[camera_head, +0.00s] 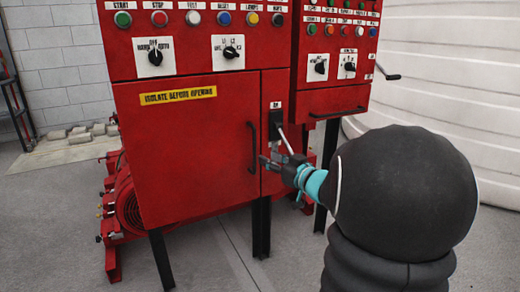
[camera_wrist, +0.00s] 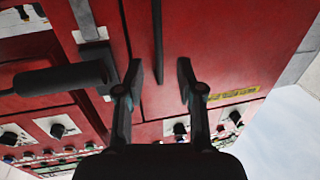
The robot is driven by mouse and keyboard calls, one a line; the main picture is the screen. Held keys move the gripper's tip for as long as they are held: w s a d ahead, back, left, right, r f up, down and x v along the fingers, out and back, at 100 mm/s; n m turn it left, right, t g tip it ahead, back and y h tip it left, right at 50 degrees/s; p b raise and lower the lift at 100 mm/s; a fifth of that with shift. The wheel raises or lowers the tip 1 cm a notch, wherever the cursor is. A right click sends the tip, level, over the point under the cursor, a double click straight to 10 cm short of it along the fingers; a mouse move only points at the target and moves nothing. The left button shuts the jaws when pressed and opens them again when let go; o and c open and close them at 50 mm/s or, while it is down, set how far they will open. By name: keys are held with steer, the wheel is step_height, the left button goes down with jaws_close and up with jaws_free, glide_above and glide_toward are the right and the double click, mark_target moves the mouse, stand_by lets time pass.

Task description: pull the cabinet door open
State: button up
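The red cabinet door (camera_head: 195,150) looks closed, flush with its frame, with a yellow "isolate before opening" label. Its black vertical bar handle (camera_head: 252,147) is near the door's right edge. My gripper (camera_head: 268,163) is beside the handle's lower part, just right of it. In the wrist view my gripper (camera_wrist: 160,68) is open, with its two dark fingers apart. The handle (camera_wrist: 158,40) shows as a dark bar between the fingers in the picture. I cannot tell whether the fingers reach around it or touch it.
A lever switch (camera_head: 275,124) with a grey arm sits right of the door, close to my gripper; its dark grip (camera_wrist: 60,78) is left of the fingers in the wrist view. A second red cabinet (camera_head: 335,100) stands to the right. The floor (camera_head: 205,255) in front is clear.

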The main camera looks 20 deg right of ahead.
glide_above(255, 171)
steer(key=shift+w+d, duration=0.1)
steer(key=shift+w, duration=0.3)
steer(key=shift+c, duration=0.2)
jaws_close()
